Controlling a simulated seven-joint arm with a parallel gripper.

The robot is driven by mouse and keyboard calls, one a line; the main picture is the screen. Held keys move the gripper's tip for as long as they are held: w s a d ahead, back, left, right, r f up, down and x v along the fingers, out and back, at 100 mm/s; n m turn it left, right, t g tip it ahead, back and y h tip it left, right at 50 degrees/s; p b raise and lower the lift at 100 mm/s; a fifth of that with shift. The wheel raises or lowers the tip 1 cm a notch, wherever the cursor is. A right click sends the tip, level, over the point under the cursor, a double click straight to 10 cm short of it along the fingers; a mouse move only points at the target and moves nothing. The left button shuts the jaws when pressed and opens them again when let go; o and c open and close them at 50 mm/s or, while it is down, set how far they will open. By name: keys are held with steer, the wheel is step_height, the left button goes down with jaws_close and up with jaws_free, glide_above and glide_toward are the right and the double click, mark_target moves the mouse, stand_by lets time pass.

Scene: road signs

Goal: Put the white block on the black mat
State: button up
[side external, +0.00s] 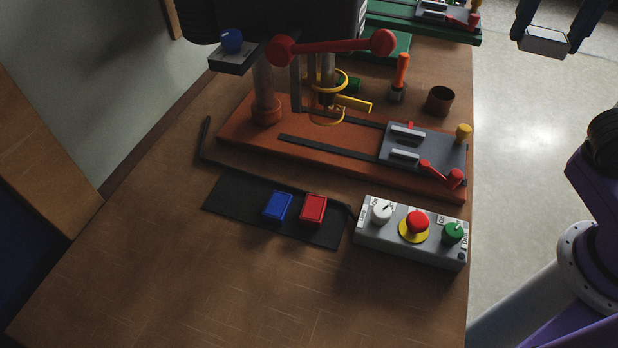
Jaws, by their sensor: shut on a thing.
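My gripper (548,42) is at the top right, shut on the white block (543,41). The block looks pale grey and hangs between the two dark fingers, appearing in the picture over the floor, right of the table. The black mat (232,202) lies on the table, left of centre. A blue block (277,206) and a red block (313,209) sit side by side on the mat. The gripper is far from the mat, up and to the right in the picture.
A drill press on an orange base (345,160) stands behind the mat. A control box (410,232) with white, red and green knobs is right of the mat. The wooden table (190,290) is clear in front.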

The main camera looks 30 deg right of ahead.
steer(key=r, duration=0.2)
steer(key=a, duration=0.1)
steer(key=shift+w+r+n, duration=0.3)
steer(key=shift+r, duration=0.1)
steer(key=w+a+r+n, duration=0.2)
steer(key=w+a+n, duration=0.35)
steer(key=a, duration=0.45)
steer(key=n, duration=1.2)
glide_above(240, 196)
steer(key=d, duration=0.1)
steer(key=f, duration=2.1)
steer(key=s+f, duration=0.1)
steer(key=f, duration=1)
steer(key=shift+w+a+f, duration=0.45)
steer(key=shift+w+f, duration=0.05)
steer(key=shift+f, duration=1.7)
steer(key=shift+f, duration=0.1)
